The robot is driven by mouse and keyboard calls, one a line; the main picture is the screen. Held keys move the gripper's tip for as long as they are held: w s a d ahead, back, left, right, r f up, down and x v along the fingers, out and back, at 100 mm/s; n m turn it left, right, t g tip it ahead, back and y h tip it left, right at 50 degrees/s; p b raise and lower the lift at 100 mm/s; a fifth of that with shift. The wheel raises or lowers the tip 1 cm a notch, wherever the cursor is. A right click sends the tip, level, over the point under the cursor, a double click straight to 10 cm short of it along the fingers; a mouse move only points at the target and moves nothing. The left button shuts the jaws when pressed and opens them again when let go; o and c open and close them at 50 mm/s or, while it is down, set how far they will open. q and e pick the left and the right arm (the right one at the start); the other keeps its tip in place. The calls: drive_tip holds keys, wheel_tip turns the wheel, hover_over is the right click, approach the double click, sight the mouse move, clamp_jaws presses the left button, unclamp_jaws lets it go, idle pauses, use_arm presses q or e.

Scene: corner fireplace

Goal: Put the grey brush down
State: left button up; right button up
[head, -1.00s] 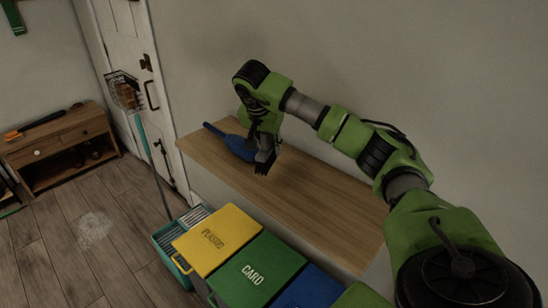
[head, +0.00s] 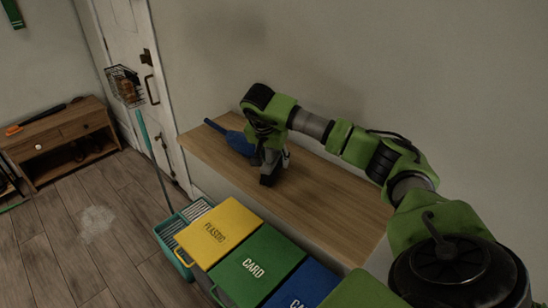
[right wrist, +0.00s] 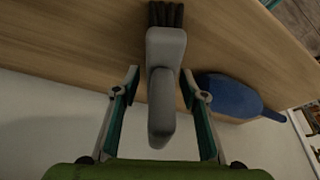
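The grey brush (right wrist: 166,55) with dark bristles is between the two fingers of my right gripper (right wrist: 160,80) in the right wrist view. The fingers are spread, with a clear gap on the left of the handle and a narrow one on the right. In the head view the brush (head: 268,178) is small and partly hidden by my gripper. Its dark bristle end is down at the wooden shelf top (head: 315,200) and looks to be on it. My left gripper is not in view.
A blue object (head: 238,142) with a narrow end lies on the shelf just left of my right gripper. The shelf is bare to the right. Yellow (head: 218,232), green (head: 258,268) and blue (head: 302,288) lidded bins stand in front. A wall is behind.

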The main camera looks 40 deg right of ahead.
drive_tip(key=shift+r, duration=0.35)
drive_tip(key=b+v, duration=0.3)
drive_tip(key=v, duration=0.7)
drive_tip(key=shift+a+r, duration=0.25)
drive_tip(key=shift+r, duration=0.1)
drive_tip(key=shift+s+a+r, duration=0.1)
drive_tip(key=shift+s+r, duration=0.05)
drive_tip(key=shift+r, duration=0.2)
drive_tip(key=shift+f, duration=0.1)
